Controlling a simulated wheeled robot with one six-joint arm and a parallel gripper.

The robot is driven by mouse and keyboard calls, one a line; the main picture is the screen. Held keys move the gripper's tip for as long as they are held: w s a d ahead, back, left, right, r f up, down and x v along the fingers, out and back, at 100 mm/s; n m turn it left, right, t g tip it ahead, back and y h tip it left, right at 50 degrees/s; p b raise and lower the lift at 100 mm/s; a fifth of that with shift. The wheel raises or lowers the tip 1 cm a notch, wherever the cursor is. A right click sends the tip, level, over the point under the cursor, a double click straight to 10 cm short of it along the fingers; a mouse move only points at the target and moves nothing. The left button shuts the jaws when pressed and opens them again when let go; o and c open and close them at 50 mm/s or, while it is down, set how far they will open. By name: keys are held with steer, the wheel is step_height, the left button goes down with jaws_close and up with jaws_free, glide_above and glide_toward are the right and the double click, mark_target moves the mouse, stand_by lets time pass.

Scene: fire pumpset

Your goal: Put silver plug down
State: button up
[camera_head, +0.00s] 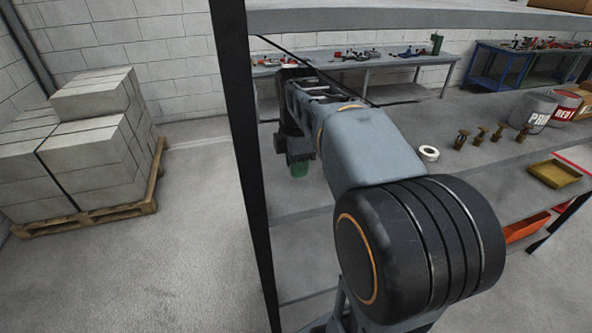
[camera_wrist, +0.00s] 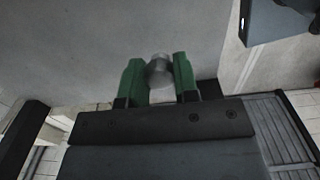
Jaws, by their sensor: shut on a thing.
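The silver plug (camera_wrist: 159,66) shows as a small, blurred grey cylinder between the green fingers in the wrist view. My gripper (camera_wrist: 159,76) is shut on it, one finger on each side. The plug is hidden in the head view. I cannot tell whether it touches a surface.
The grey shelf (camera_head: 470,170) holds a white tape roll (camera_head: 429,153), several brass fittings (camera_head: 480,136), paint buckets (camera_head: 533,112) and a yellow tray (camera_head: 553,173). A dark upright (camera_head: 243,160) stands left of my gripper. An upper shelf (camera_head: 400,20) hangs above. A pallet of blocks (camera_head: 85,150) stands left.

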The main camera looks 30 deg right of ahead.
mark_target(296, 184)
steer(key=shift+w, duration=0.4)
steer(key=shift+f+p, duration=0.4)
steer(key=shift+f, duration=1.4)
steer(key=shift+f, duration=0.1)
steer(key=shift+f, duration=0.15)
steer(key=o, duration=1)
steer(key=shift+c, duration=0.2)
steer(key=shift+r, duration=4.05)
